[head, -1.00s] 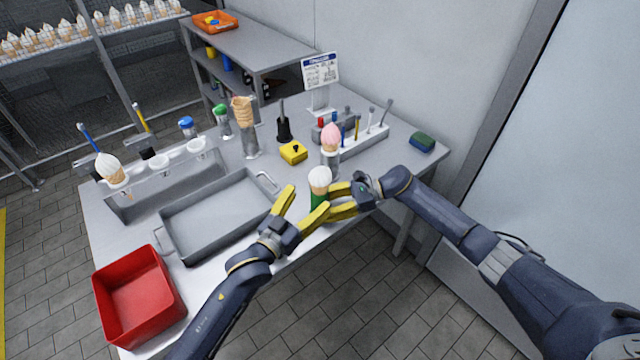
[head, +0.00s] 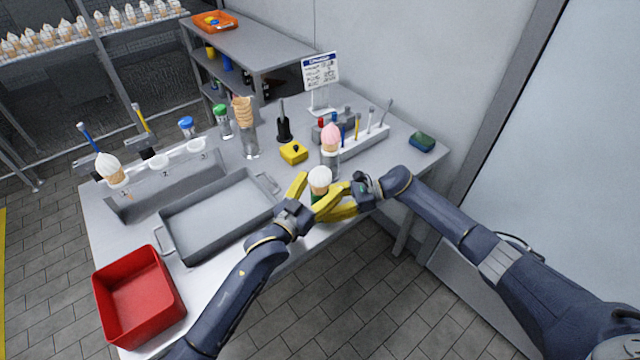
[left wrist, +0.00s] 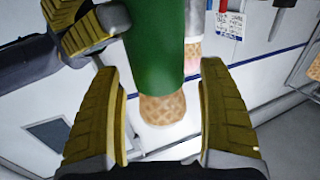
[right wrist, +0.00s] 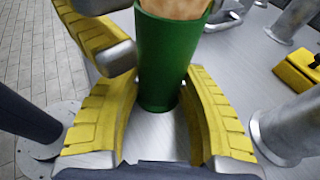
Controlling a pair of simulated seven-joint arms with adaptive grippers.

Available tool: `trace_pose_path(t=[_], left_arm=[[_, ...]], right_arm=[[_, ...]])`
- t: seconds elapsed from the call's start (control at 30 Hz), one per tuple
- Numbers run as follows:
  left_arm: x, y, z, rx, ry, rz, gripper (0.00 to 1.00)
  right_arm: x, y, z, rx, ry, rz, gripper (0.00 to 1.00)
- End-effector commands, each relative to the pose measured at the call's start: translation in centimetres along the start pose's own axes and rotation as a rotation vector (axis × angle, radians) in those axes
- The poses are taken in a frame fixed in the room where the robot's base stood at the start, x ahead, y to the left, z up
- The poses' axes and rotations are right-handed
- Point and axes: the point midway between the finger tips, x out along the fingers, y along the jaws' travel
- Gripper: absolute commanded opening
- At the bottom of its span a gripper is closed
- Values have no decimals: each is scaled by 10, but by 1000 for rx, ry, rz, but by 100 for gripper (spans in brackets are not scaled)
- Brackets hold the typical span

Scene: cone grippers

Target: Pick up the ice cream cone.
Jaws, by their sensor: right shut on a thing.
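An ice cream cone with a white scoop (head: 320,177) stands upright in a green cup (head: 318,199) near the table's front edge. The cup also shows in the right wrist view (right wrist: 168,65), with waffle (right wrist: 176,8) above its rim. My right gripper (head: 338,201) is shut on the green cup, its fingers on both sides. My left gripper (head: 307,194) is open, one finger on each side of the cone. In the left wrist view the waffle (left wrist: 165,108) shows between the open fingers, apart from both. The cone's lower part is hidden in the cup.
A pink cone (head: 331,138) stands just behind. A grey tray (head: 165,228) and a red bin (head: 112,313) lie to the left. A clear rack (head: 165,190) holds another white cone (head: 109,168). A yellow box (head: 293,152) sits behind.

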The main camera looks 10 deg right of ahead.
Motion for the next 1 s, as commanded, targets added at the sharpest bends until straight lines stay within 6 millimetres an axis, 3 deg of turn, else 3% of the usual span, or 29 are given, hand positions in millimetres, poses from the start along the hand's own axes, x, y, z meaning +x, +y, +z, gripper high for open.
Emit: trace_pose_path(t=[0.03, 0.4, 0.73, 1.0], left_arm=[[0, 0, 0, 0, 0, 0, 72], [0, 0, 0, 0, 0, 0, 31], [0, 0, -4, 1, 1, 0, 30], [0, 0, -44, 1, 6, 1, 30]], right_arm=[[0, 0, 0, 0, 0, 0, 27], [0, 0, 0, 0, 0, 0, 27], [0, 0, 0, 0, 0, 0, 27], [0, 0, 0, 0, 0, 0, 27]])
